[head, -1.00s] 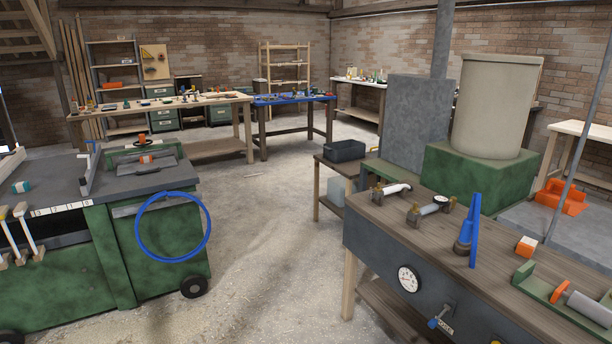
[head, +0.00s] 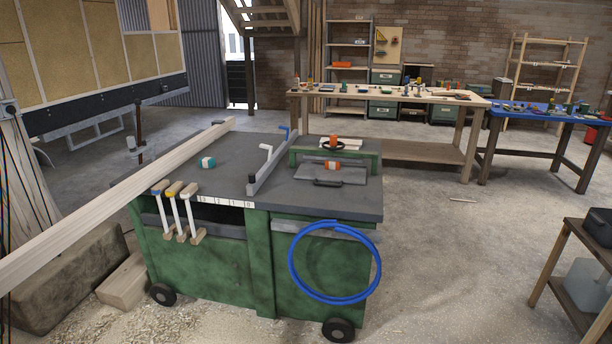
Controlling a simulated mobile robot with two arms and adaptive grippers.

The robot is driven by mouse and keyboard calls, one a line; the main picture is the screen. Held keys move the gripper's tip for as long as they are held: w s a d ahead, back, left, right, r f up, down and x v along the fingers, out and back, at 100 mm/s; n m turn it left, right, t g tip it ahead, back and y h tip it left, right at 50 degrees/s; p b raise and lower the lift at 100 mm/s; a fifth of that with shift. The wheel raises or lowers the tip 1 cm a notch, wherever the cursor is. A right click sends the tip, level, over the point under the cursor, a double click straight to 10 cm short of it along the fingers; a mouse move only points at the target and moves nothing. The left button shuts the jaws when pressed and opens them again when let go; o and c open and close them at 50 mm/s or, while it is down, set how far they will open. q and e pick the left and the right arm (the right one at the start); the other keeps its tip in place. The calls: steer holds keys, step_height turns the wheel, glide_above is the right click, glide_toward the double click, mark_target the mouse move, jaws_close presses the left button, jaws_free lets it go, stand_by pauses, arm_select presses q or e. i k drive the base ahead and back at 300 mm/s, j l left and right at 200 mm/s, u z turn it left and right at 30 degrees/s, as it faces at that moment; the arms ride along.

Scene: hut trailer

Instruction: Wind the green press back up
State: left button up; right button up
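No thing in the head view is clearly a green press. The nearest green machine is a wheeled cabinet (head: 205,258) with a grey top (head: 228,160). Neither of my grippers is in view.
A long pale beam (head: 110,205) runs along the machine's left side. Wood blocks (head: 75,280) and shavings lie at lower left. A wooden workbench (head: 400,150) and a blue-topped bench (head: 550,115) stand behind. The floor right of the machine is open, up to a small table (head: 575,275).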

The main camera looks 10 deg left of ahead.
mark_target(333, 143)
steer(key=i+j+u, duration=0.2)
steer(key=i+j, duration=0.15)
steer(key=i+j+u, duration=0.2)
steer(key=i, duration=0.3)
